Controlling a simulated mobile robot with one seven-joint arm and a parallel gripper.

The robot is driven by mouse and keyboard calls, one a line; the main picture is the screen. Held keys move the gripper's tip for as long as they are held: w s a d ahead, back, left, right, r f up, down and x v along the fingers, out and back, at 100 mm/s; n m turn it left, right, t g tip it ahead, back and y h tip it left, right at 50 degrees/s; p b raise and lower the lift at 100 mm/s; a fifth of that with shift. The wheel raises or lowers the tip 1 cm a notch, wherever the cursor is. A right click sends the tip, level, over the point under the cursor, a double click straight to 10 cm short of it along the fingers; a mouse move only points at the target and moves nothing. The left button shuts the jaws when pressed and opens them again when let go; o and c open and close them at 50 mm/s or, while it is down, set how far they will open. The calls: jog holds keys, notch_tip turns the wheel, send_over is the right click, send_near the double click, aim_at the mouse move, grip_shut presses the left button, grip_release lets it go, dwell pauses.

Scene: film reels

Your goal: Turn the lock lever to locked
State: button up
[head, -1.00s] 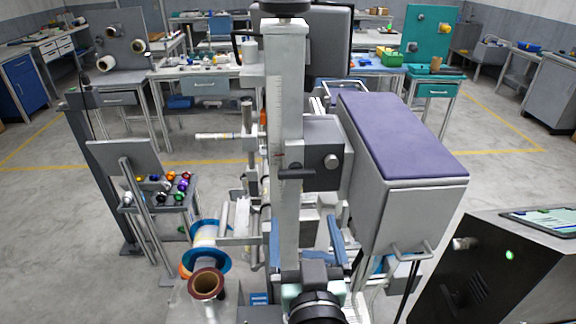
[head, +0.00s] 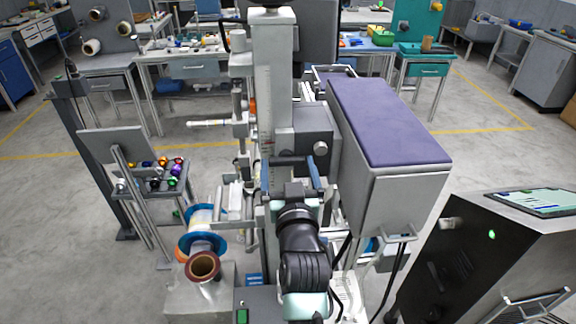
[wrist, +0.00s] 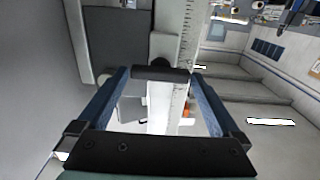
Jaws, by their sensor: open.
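The lock lever (wrist: 160,74) is a short black bar on the upright column with the ruler scale. In the wrist view it lies crosswise between the blue fingertips of my gripper (wrist: 160,80), its ends close to both fingers. I cannot tell whether they touch it. In the head view my gripper (head: 289,178) is open in front of the column, just below the grey block, and its fingers point away from the camera. The lever is hard to make out there.
A grey block with a round knob (head: 320,148) joins the column (head: 270,80) to a purple-topped housing (head: 385,120) at right. Film reels (head: 203,266) stand at lower left. A dark cabinet (head: 480,250) is at lower right.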

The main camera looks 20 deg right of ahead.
jog(key=c, duration=1)
jog(key=shift+m, duration=0.3)
jog(key=m, duration=0.3)
jog(key=shift+m, duration=0.4)
jog(key=m+p, duration=0.1)
jog(key=m, duration=0.3)
jog(key=m+p, duration=0.2)
jog(key=m, duration=0.3)
jog(key=shift+f+m+p, duration=0.15)
jog(key=shift+m+p, duration=0.8)
jog(key=shift+m, duration=1.25)
